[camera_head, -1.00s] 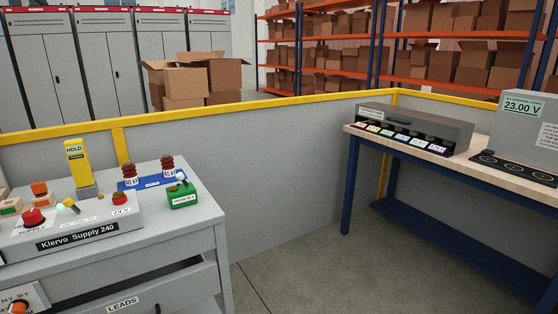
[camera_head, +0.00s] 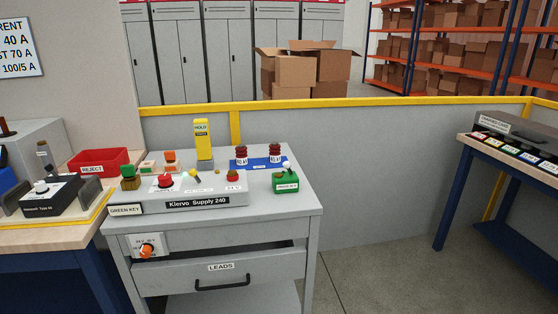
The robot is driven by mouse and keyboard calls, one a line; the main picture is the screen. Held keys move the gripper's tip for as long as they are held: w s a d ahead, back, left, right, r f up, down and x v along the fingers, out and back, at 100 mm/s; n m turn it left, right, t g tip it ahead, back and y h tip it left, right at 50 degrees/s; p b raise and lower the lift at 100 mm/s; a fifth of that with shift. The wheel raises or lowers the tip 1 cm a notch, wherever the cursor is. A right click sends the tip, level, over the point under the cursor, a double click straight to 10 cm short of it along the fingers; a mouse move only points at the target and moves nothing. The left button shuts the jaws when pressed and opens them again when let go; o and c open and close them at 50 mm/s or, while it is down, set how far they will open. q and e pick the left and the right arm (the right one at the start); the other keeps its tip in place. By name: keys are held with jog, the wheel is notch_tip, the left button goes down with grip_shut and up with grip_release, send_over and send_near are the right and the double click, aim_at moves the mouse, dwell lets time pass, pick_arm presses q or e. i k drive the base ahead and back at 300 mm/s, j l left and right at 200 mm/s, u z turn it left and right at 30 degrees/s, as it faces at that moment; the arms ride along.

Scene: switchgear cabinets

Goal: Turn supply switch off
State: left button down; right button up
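The Klervo Supply 240 unit (camera_head: 205,198) lies on top of a grey drawer cabinet, left of the middle. On it are a red knob (camera_head: 166,181), a small switch with a pale tip and yellow part (camera_head: 191,175), and a red button (camera_head: 232,177) at its right end. An orange rotary knob (camera_head: 147,251) sits on a white plate on the cabinet's front. The small labels are too blurred to read, so I cannot tell the switch's position. Neither of my grippers is in view.
A yellow HOLD block (camera_head: 202,140), a blue mat with dark red posts (camera_head: 258,164) and a green box with a lever (camera_head: 286,183) stand on the cabinet. A red REJECT bin (camera_head: 99,161) is on the left bench. Open floor (camera_head: 380,270) lies to the right.

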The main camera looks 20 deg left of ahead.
aim_at(165, 180)
jog(key=u, duration=1.35)
jog(key=i, duration=0.05)
